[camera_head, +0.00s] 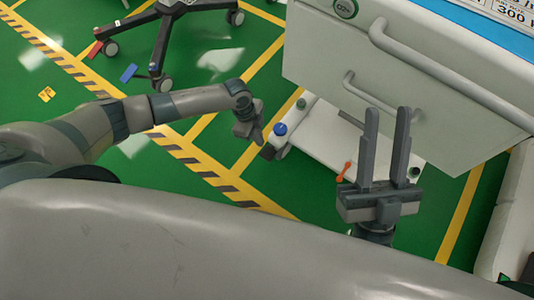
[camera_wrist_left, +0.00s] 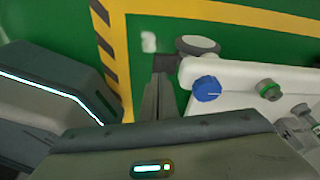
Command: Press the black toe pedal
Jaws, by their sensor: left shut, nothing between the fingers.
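No black toe pedal can be told for certain. A small black round part (camera_head: 415,173) shows low on the white cart, just right of my right gripper's fingers. My left gripper (camera_head: 256,138) is shut and empty, pointing down beside the cart's low white shelf (camera_head: 325,138), left of the blue knob (camera_head: 281,129). In the left wrist view its shut fingers (camera_wrist_left: 158,92) reach towards a dark patch beside a caster (camera_wrist_left: 198,45); whether they touch is unclear. My right gripper (camera_head: 386,145) is open and empty in front of the cart.
A green knob (camera_head: 300,103) sits behind the blue one, and an orange lever (camera_head: 346,172) is at the shelf's front. The cart drawer (camera_head: 400,110) with grey handles overhangs the shelf. A wheeled stand base (camera_head: 160,45) is at the back left. Green floor lies between.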

